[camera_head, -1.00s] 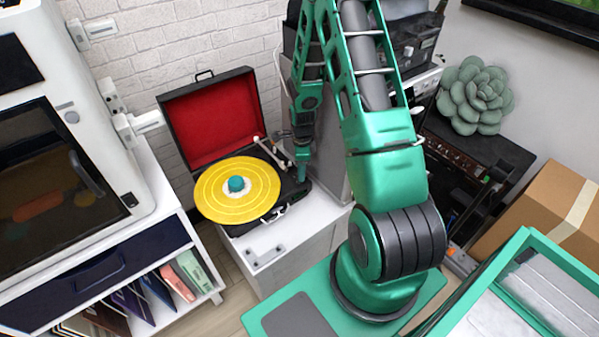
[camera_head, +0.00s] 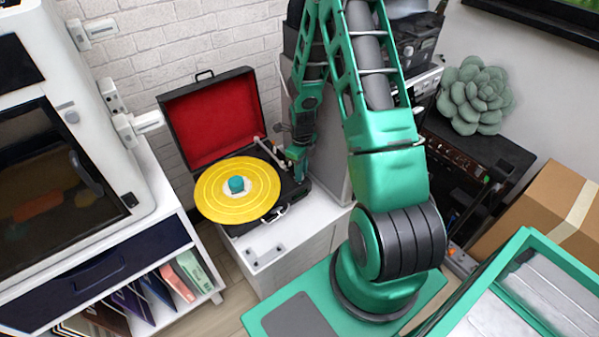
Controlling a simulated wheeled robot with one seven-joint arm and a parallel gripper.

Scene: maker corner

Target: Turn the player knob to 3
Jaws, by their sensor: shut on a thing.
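The record player (camera_head: 215,110) stands open on a white cabinet, with a red-lined lid and a yellow record (camera_head: 237,190) on its platter. A teal piece (camera_head: 236,184) sits at the record's centre. My gripper (camera_head: 299,178) points down at the right side of the player's black deck, beside the tonearm (camera_head: 270,152). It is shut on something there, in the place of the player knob. The knob and its number marks are hidden or too small to make out, so I cannot read its setting.
A white unit with a dark door (camera_head: 60,170) stands at left above a shelf of record sleeves (camera_head: 165,280). A grey cabinet stands close behind my gripper. A cardboard box (camera_head: 545,205) and a succulent (camera_head: 475,95) are at right.

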